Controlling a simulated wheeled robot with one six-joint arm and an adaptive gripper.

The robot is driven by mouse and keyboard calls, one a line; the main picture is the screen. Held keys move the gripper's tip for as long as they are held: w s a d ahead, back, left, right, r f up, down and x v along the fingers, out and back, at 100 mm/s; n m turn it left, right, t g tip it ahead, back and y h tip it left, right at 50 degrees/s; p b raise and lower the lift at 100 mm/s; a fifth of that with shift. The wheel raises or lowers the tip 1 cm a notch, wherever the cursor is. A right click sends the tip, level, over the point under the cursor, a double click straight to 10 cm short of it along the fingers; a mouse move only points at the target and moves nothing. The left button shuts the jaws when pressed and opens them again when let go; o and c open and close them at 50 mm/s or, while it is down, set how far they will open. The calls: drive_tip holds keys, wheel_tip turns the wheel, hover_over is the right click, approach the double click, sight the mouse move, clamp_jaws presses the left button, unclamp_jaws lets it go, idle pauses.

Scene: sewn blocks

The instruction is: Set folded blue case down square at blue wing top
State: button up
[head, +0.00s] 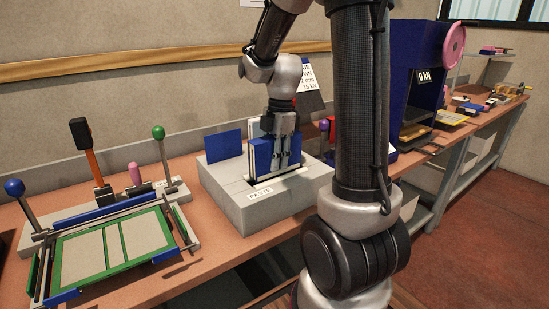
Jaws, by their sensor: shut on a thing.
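My gripper (287,160) points down over the grey block labelled PASTE (235,200), in the middle of the head view. It is shut on the folded blue case (261,160), which stands upright with pale sheet edges showing at its top left. The case's lower edge is at or just above the block's top; I cannot tell whether it touches. A blue upright panel (224,146), possibly the blue wing, stands on the block's back left, apart from the case. My fingers hide part of the case's right side.
A blue press (416,75) with a pink wheel stands right, partly behind my arm. A wooden rail (150,62) runs along the wall.

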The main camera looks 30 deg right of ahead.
drive_tip(key=o, duration=1.1)
drive_tip(key=shift+o, duration=0.2)
drive_tip(key=r, duration=0.4)
drive_tip(key=d+r, duration=0.1)
drive_tip(key=r, duration=0.7)
drive_tip(key=shift+d, duration=0.2)
drive_tip(key=s+a+m+t, duration=0.2)
drive_tip(key=s+m, duration=0.6)
drive_tip(key=m, duration=0.1)
drive_tip(key=s+a+f+m+t+h, duration=0.1)
drive_tip(key=s+a+m+t, duration=0.1)
drive_tip(key=s+m, duration=0.6)
drive_tip(key=shift+s+m, duration=0.25)
drive_tip(key=shift+m, duration=0.45)
